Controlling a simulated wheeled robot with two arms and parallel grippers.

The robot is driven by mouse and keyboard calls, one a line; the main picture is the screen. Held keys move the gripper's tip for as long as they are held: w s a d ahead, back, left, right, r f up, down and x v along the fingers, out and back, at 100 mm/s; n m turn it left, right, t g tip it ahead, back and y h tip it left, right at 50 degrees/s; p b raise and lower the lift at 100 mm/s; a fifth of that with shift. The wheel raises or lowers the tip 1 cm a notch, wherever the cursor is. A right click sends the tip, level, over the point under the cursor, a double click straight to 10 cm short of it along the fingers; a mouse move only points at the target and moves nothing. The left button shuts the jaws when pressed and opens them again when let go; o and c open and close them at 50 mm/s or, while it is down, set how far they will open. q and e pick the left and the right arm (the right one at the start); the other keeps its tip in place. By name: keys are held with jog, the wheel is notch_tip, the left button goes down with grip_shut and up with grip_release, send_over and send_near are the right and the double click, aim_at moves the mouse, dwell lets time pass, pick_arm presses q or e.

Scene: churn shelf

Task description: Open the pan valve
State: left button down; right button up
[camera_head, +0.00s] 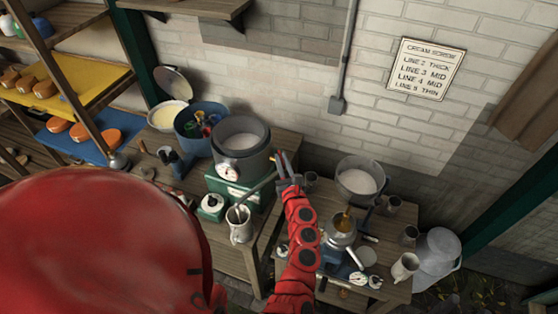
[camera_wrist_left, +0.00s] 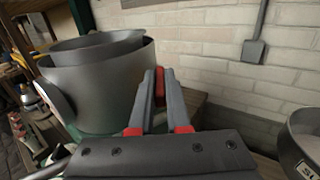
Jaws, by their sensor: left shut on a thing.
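A large grey pan (camera_head: 240,137) with a round dial on its front sits on a green base (camera_head: 238,190) on the wooden bench. The pan also fills the left of the left wrist view (camera_wrist_left: 95,85). My left gripper (camera_head: 286,166) is at the pan's right side, its fingers pointing toward the wall. In the left wrist view the fingers (camera_wrist_left: 160,88) converge beside the pan wall. They are shut on the pan valve, which they almost wholly hide. A grey-green tube (camera_head: 262,185) slopes from near the gripper toward a pale jug (camera_head: 240,224). My right gripper is not in view.
A second pan (camera_head: 359,181) and a metal machine (camera_head: 341,232) stand on the right bench. A blue pot (camera_head: 201,128) stands left of the grey pan. A conduit box (camera_head: 337,104) is on the brick wall. Cups and small jars crowd the benches.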

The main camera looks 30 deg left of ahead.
aim_at(280, 151)
pick_arm(q)
jog(key=w+n+g+y, duration=0.1)
jog(key=n+g, duration=0.1)
jog(key=g, duration=0.1)
jog(key=w+d+n+g+y+b, duration=0.1)
jog(key=n+g+y, duration=0.1)
jog(key=g, duration=0.1)
jog(key=w+d+n+g+y, duration=0.1)
jog(key=n+g, duration=0.1)
jog(key=g, duration=0.1)
jog(key=shift+f+n, duration=0.3)
jog(key=shift+f, duration=0.1)
jog(key=shift+w+a+r+n+g+b, duration=0.15)
jog(key=shift+n+g+b, duration=0.85)
jog(key=shift+b, duration=3.55)
jog(key=shift+w+a+r+n+g+b, duration=0.15)
jog(key=shift+n+g+b, duration=0.85)
jog(key=shift+b, duration=3.5)
jog(key=shift+w+a+r+n+g+b, duration=0.2)
jog(key=shift+g+b, duration=1.5)
jog(key=shift+b, duration=2.85)
jog(key=shift+d, duration=0.15)
